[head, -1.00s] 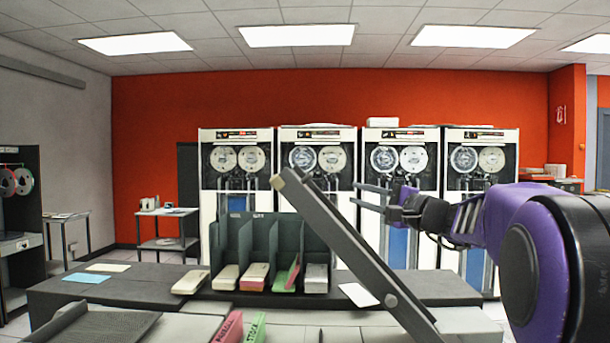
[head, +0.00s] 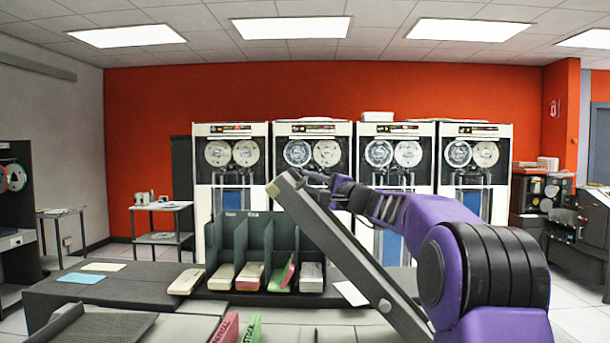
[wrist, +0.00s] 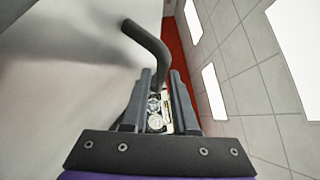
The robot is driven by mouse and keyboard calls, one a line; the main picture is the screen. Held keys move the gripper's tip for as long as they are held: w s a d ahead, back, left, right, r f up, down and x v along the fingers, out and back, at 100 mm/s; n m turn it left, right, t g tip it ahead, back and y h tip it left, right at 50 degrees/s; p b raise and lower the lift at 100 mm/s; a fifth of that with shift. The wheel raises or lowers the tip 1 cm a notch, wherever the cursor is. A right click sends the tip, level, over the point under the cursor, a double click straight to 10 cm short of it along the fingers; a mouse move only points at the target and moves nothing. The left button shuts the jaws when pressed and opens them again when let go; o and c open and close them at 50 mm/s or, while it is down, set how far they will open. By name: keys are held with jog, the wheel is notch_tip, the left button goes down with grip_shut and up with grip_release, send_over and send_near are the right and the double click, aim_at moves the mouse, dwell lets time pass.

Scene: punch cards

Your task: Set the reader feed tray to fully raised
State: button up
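A long grey panel (head: 335,245), which looks like the reader feed tray, slopes steeply up to the left from a round pivot near its lower right end. It has a pale tip at the top. My gripper (head: 318,181) is at the panel's upper end in the head view, its fingers partly hidden behind it. In the wrist view my gripper (wrist: 162,75) is open, fingers apart. A dark bent handle (wrist: 152,42) stands at the fingertips, its lower end between the fingers; I cannot tell whether they touch. A pale surface (wrist: 70,90) lies close to the left finger.
A dark card rack (head: 230,240) with several card decks stands on the grey counter (head: 130,286) behind the panel. Pink (head: 226,328) and green (head: 250,329) decks are at the front. Tape cabinets line the back wall. Free floor lies at right.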

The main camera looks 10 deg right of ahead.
jog(key=shift+x, duration=0.85)
grip_shut()
dwell(0.8)
